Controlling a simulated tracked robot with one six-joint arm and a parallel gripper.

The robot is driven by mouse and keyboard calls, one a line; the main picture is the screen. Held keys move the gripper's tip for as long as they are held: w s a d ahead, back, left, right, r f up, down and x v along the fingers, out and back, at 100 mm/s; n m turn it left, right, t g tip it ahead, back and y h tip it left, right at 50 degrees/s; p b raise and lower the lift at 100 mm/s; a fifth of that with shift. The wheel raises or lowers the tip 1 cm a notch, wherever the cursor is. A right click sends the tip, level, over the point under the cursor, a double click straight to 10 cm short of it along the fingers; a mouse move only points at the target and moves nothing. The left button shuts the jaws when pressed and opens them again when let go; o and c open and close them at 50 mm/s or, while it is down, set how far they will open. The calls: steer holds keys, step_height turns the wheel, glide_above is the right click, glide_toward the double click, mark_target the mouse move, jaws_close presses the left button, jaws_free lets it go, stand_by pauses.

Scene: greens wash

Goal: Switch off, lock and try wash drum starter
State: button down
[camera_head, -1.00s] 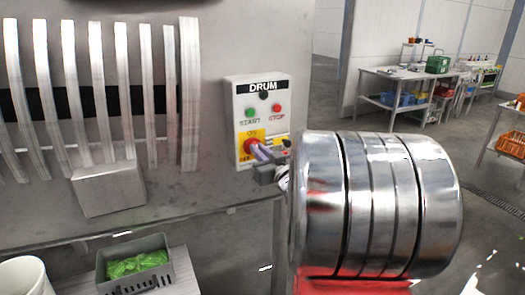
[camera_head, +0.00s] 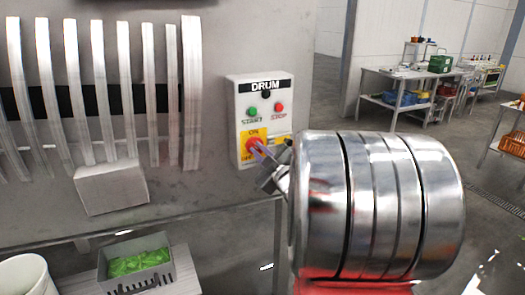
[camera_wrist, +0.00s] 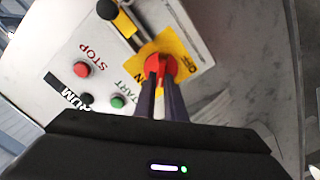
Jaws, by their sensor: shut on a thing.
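The wash drum starter is a white box labelled DRUM (camera_head: 262,87) on the grey machine panel. It has a green START button (camera_head: 252,112) and a red STOP button (camera_head: 279,107). Below them a red rotary switch (camera_head: 252,144) sits on a yellow plate marked ON and OFF. My gripper (camera_head: 261,151) is shut on the switch handle, which also shows between the fingers in the wrist view (camera_wrist: 160,66). The fingers partly hide the handle, and I cannot tell its exact angle. A yellow and black item (camera_wrist: 122,22) lies beside the switch plate.
A grey crate of green leaves (camera_head: 137,262) stands low at left, with a white bucket (camera_head: 24,277) beside it. A far table (camera_head: 405,75) with bins stands behind. Open floor lies between.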

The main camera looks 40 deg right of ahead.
steer(key=shift+a+f+n, duration=0.1)
steer(key=shift+f+n, duration=0.1)
steer(key=shift+n, duration=1.35)
steer(key=shift+a+f+n, duration=0.1)
steer(key=shift+f+n, duration=0.15)
steer(key=shift+n, duration=1.25)
steer(key=shift+f+n, duration=0.2)
steer(key=shift+n, duration=1.35)
steer(key=c, duration=1.8)
jaws_free()
steer(key=shift+r, duration=0.1)
steer(key=shift+s+r, duration=0.1)
steer(key=shift+s, duration=0.05)
steer(key=v, duration=1.3)
steer(key=shift+s, duration=0.3)
